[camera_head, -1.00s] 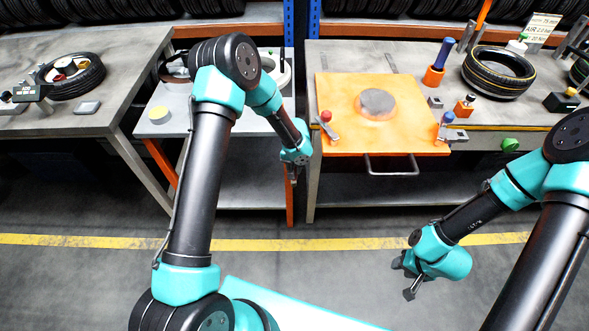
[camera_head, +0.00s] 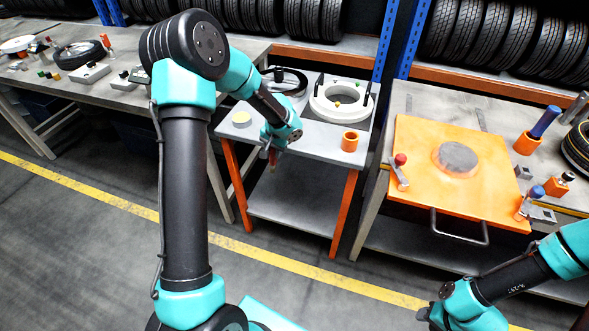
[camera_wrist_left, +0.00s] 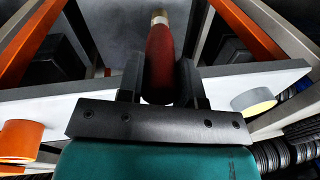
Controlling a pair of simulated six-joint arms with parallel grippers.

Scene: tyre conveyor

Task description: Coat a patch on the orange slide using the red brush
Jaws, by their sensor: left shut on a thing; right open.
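My left gripper (camera_head: 272,150) is shut on the red brush (camera_wrist_left: 160,55), in front of the small grey table's front edge. The left wrist view shows the brush's dark red body between the fingers and a pale tip at the top. In the head view the brush is small and partly hidden by the gripper. The orange slide (camera_head: 425,150) is a flat orange plate on the right bench, with a metal handle at its front. A grey round patch (camera_head: 456,157) lies on it. My right gripper (camera_head: 430,314) is open and empty at the lower right.
An orange cup (camera_head: 350,141) and a cream-topped disc (camera_head: 241,119) stand on the small table (camera_head: 310,137). A white ring fixture (camera_head: 341,103) is behind them. Clamps with red (camera_head: 400,159) and blue knobs (camera_head: 537,191) flank the slide. A gap separates the tables.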

